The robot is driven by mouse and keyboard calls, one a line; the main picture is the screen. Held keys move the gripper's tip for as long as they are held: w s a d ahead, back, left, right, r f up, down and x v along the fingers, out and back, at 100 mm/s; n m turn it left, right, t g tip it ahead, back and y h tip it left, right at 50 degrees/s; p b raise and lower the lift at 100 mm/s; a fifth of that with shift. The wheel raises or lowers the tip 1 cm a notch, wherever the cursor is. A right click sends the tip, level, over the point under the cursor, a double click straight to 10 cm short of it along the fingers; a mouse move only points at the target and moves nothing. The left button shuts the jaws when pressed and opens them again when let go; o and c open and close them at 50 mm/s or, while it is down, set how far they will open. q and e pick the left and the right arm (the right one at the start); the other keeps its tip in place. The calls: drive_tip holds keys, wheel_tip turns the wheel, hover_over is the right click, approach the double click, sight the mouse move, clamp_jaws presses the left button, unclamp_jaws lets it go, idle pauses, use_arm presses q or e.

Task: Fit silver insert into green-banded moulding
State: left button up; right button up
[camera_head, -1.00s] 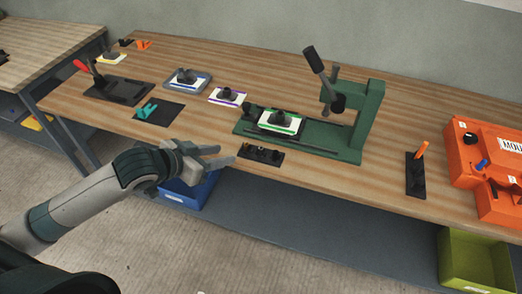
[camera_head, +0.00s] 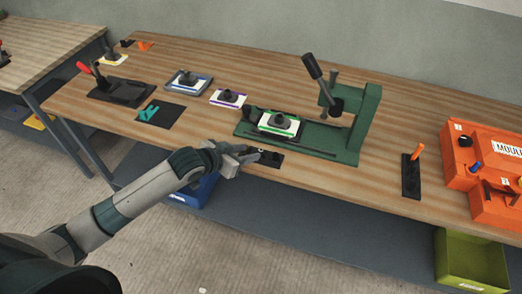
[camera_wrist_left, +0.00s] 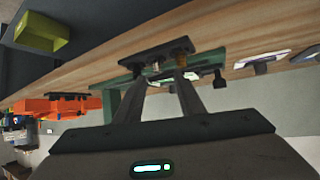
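The green-banded moulding (camera_head: 279,124), a white-and-green block with a dark knob, sits on the base of the green press (camera_head: 366,122). A small black holder (camera_head: 270,160) lies in front of the press; it also shows in the left wrist view (camera_wrist_left: 157,52) with small studs on it. I cannot tell for sure which stud is the silver insert. My left gripper (camera_head: 246,157) is at the holder's left end and hides part of it. In the left wrist view its fingers (camera_wrist_left: 166,79) are apart, their tips close to the studs. My right gripper is not in view.
Purple-banded (camera_head: 230,97) and blue-banded (camera_head: 187,80) mouldings stand left of the press. A black stand with an orange handle (camera_head: 411,173) and an orange machine (camera_head: 480,170) are at the right. The press lever (camera_head: 313,67) is raised.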

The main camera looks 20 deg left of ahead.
sight(260, 150)
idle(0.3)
use_arm(q)
drive_tip(key=shift+w, duration=0.1)
drive_tip(key=shift+w+d+f+p, duration=0.2)
drive_tip(key=shift+w+d+p, duration=0.15)
drive_tip(key=shift+p, duration=0.1)
drive_tip(key=p+x, duration=0.1)
drive_tip(key=x, duration=0.1)
drive_tip(key=shift+w+d+f, duration=0.15)
drive_tip(key=shift+w+d, duration=0.15)
drive_tip(key=shift+w+d+f+p, duration=0.2)
drive_tip(key=shift+w+f+p, duration=0.1)
drive_tip(key=shift+w+f, duration=0.2)
clamp_jaws()
